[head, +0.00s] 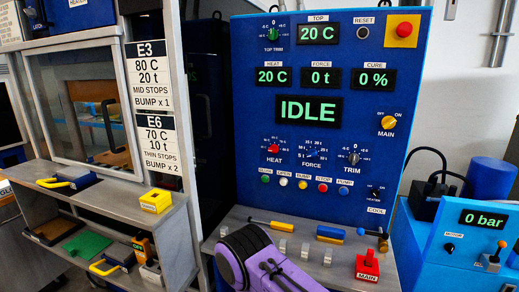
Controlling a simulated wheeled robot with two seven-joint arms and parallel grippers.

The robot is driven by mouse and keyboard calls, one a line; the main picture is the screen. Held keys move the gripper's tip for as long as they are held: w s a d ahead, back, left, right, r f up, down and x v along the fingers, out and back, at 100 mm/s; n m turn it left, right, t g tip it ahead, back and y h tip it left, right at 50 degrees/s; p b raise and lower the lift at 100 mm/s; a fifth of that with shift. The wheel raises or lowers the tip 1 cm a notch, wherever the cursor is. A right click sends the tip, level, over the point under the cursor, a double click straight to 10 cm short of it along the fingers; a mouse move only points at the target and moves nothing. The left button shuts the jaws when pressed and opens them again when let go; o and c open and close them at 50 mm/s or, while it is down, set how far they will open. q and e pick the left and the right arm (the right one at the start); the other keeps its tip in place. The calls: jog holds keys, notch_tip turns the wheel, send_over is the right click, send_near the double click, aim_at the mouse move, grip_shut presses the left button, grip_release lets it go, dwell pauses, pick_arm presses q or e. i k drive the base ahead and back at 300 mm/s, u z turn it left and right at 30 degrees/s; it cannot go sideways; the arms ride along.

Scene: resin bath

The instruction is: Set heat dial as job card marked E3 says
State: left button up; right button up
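The heat dial (273,148) is a small red knob with a scale around it, above the label HEAT on the blue control panel (250,95). Its pointer direction is too small to read surely. The job card marked E3 (150,78) hangs left of the panel and reads 80 C, 20 t, MID STOPS, BUMP x 1. The HEAT display (278,76) reads 20 C. A purple link of one of my arms shows at the bottom centre, below the panel. Neither gripper's fingers are in view, and nothing covers the dial.
A blue FORCE dial (310,149) and a dark TRIM dial (354,157) sit right of the heat dial. A row of push buttons (303,184) runs below. The E6 card (160,143) hangs under E3. A grey ledge (235,222) with levers and a red MAIN block (367,264) juts out below.

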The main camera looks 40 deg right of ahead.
aim_at(274, 148)
jog(key=i, duration=0.25)
jog(key=z, duration=1.2)
